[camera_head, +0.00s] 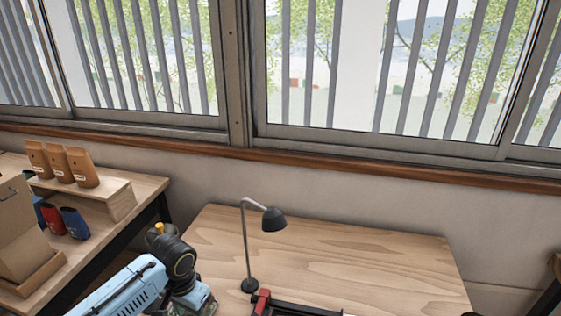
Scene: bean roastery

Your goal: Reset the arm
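My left arm (135,287) comes in from the lower left. It is light blue with a black joint, and it bends down past the bottom edge by the left side of the wooden table (350,258). Its gripper is out of the picture, so I cannot see its fingers or whether it holds anything. My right gripper is not in view.
A black desk lamp (273,219) stands on the table near my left arm. A red and black object (263,301) is cut off at the bottom edge. Brown bags (60,163) stand on a riser on the left table, near a cardboard box (20,235). The table's right part is clear.

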